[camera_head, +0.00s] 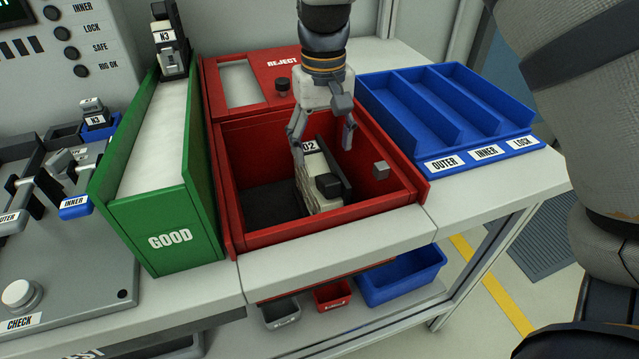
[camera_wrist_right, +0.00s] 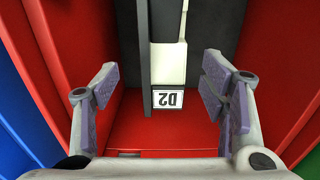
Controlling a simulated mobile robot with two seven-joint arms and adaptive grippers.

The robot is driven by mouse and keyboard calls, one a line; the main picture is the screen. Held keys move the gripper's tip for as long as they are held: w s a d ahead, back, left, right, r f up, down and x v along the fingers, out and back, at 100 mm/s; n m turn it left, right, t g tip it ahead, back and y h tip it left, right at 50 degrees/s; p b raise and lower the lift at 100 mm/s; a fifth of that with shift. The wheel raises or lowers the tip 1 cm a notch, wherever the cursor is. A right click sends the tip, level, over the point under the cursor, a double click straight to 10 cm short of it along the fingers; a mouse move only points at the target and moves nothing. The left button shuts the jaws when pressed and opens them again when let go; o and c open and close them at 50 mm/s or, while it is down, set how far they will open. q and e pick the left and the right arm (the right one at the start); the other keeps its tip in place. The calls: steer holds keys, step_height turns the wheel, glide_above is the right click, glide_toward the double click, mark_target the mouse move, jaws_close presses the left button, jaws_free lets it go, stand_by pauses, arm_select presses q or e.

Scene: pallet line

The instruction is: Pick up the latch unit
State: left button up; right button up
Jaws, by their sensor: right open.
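The latch unit labelled D2 (camera_head: 318,187), pale with a dark strip and a black block, leans tilted in the red REJECT bin (camera_head: 305,232). In the right wrist view the unit (camera_wrist_right: 169,65) lies between the fingers, its D2 label nearest the palm. My right gripper (camera_head: 322,145) reaches down into the bin from above, fingers spread on either side of the unit. In the right wrist view gaps show between both finger pads and the unit (camera_wrist_right: 160,105). The unit's lower end is partly hidden in the bin. My left gripper is in neither view.
The red bin walls are close around the gripper.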

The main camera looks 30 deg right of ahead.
mark_target(320, 181)
steer(key=f, duration=0.9)
steer(key=shift+s+a+f, duration=0.1)
steer(key=shift+a+f, duration=0.05)
steer(key=shift+a, duration=0.1)
steer(key=c, duration=1.6)
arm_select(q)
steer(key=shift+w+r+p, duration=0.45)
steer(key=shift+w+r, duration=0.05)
arm_select(e)
steer(key=shift+o, duration=0.2)
step_height(320, 181, up, 28)
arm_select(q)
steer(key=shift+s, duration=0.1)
